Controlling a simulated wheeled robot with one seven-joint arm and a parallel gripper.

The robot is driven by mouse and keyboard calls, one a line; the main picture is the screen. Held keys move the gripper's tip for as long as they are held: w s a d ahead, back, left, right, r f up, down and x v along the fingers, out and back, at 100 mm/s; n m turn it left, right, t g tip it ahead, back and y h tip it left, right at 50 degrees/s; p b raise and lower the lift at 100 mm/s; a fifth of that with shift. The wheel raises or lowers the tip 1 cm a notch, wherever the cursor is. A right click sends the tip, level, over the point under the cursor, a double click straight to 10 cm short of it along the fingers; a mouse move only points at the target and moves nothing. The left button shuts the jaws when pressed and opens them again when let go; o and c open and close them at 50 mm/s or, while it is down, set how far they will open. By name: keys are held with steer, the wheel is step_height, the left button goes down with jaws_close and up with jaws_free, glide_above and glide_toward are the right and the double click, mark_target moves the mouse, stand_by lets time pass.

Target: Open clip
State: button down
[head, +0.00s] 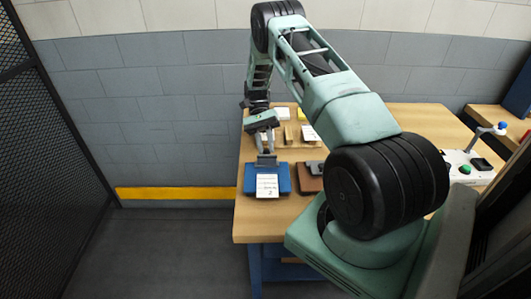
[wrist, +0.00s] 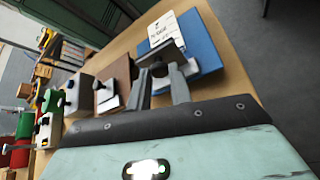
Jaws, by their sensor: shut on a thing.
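A blue clipboard (head: 283,180) lies flat near the left front of the wooden table. A white paper (head: 267,187) with dark print lies on it, and a grey metal clip (head: 266,160) sits at its far edge. In the wrist view the clipboard (wrist: 208,45), the paper (wrist: 170,27) and the clip (wrist: 160,54) show just beyond my fingers. My gripper (head: 265,153) points down at the clip. Its two fingers (wrist: 160,80) are shut on the clip's raised part. How far the clip's jaw is lifted off the paper cannot be told.
A brown clipboard (head: 308,181) with a clip lies close to the right of the blue one. Behind are a wooden rack with several cards (head: 308,133). A white box with a green button (head: 465,170) stands far right. Floor left of the table is clear.

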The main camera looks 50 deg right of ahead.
steer(key=shift+w+d+f+g+y+b, duration=0.15)
steer(key=shift+f+g+y+b, duration=0.25)
steer(key=shift+b, duration=0.3)
steer(key=shift+w+d+f+g+y+b, duration=0.15)
steer(key=shift+f+g+y+b, duration=0.2)
steer(key=shift+b, duration=0.3)
steer(key=shift+r+g, duration=0.15)
steer(key=shift+g, duration=0.1)
steer(key=shift+s, duration=0.1)
steer(key=c, duration=1.3)
jaws_free()
steer(key=shift+o, duration=0.2)
steer(key=shift+r, duration=0.15)
